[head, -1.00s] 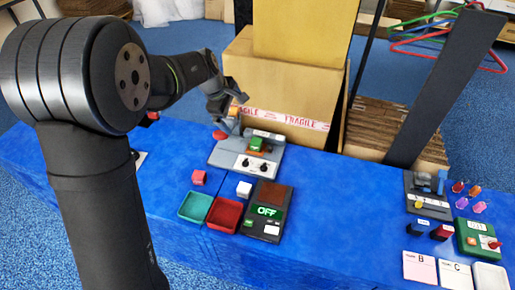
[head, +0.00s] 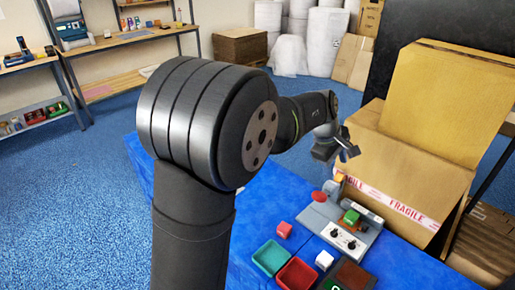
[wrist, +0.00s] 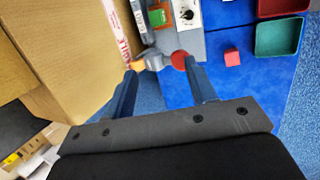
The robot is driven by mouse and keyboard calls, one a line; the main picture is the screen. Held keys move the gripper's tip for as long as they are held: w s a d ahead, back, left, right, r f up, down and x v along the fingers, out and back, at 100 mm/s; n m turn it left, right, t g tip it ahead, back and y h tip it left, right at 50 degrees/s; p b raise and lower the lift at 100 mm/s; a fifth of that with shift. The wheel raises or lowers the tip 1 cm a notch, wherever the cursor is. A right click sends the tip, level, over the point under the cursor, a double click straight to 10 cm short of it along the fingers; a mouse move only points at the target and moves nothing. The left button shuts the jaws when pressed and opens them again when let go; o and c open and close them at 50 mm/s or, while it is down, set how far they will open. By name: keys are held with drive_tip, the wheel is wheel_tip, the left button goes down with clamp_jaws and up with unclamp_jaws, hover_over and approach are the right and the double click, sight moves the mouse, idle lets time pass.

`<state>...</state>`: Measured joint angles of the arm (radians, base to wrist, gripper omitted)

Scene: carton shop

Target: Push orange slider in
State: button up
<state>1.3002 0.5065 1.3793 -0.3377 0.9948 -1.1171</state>
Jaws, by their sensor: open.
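A grey device (head: 367,236) stands on the blue table, with a green block (head: 351,216), a red round knob (head: 319,197) and a white panel with two black knobs. The orange slider (head: 340,177) shows at its far end, just below my gripper (head: 340,152). In the wrist view, the orange piece (wrist: 137,65) lies by the left fingertip and the red knob (wrist: 180,60) by the right one. My gripper (wrist: 160,72) is open, its fingers spread and nothing held between them. I cannot tell whether a finger touches the orange piece.
A large carton (head: 410,165) with FRAGILE tape stands close behind the device.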

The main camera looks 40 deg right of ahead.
drive_tip(key=c, duration=0.4)
drive_tip(key=shift+s+d+f, duration=0.15)
drive_tip(key=shift+c, duration=0.4)
drive_tip(key=m+t+y, duration=0.2)
drive_tip(key=m+y, duration=0.2)
drive_tip(key=m, duration=1.4)
hover_over(365, 226)
wheel_tip(365, 226, down, 11)
wheel_tip(365, 226, down, 17)
drive_tip(key=shift+s+r, duration=0.1)
drive_tip(key=shift+r, duration=0.1)
clamp_jaws()
